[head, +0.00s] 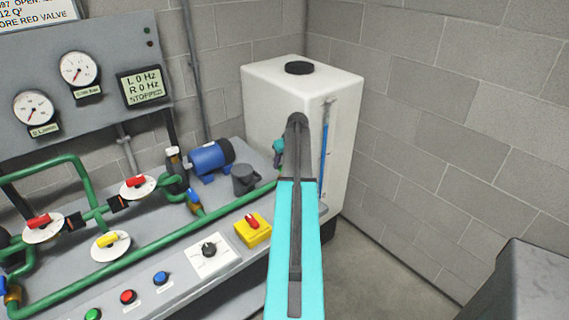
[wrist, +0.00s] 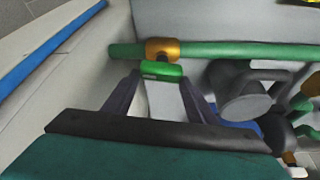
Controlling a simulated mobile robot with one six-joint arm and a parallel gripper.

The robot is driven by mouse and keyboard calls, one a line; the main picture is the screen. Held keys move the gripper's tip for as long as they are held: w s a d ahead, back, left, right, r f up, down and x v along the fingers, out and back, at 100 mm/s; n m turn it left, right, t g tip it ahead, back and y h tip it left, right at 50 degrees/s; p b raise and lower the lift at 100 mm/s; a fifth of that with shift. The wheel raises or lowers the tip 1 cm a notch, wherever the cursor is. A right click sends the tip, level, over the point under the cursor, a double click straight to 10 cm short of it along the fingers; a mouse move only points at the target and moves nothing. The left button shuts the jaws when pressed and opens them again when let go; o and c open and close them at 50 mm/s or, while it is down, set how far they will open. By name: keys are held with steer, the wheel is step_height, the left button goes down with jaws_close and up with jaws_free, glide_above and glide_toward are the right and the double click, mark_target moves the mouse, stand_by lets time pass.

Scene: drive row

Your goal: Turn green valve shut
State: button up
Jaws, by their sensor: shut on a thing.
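The green valve handle (wrist: 161,71) is a short green bar on a brass valve body (wrist: 161,47) in the wrist view. The valve sits on a green pipe (wrist: 230,52) running across the picture. The handle lies roughly along the pipe. My gripper (wrist: 159,79) has one dark finger at each end of the handle and is shut on it. In the head view my turquoise arm reaches toward the white tank and hides the green valve and the fingertips.
A white tank (head: 270,95) with a blue level tube (head: 323,160) stands behind the bench. A blue motor (head: 210,155) and a grey pump (head: 245,180) are left of my arm. Red and yellow valve handles, a yellow switch box (head: 253,232) and push buttons lie further left.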

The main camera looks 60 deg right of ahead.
steer(key=m+g+h+b, duration=0.1)
steer(key=m, duration=0.3)
steer(key=m+g+h, duration=0.1)
steer(key=m, duration=0.3)
steer(key=shift+d+b, duration=0.15)
steer(key=shift+b, duration=0.2)
steer(key=m+g+b, duration=0.1)
steer(key=m, duration=0.3)
steer(key=shift+g, duration=0.4)
steer(key=shift+s+m+g+b, duration=0.1)
steer(key=shift+m+g+b, duration=0.5)
steer(key=shift+m, duration=1.3)
steer(key=o, duration=1.1)
steer(key=shift+c, duration=0.2)
steer(key=shift+r, duration=0.15)
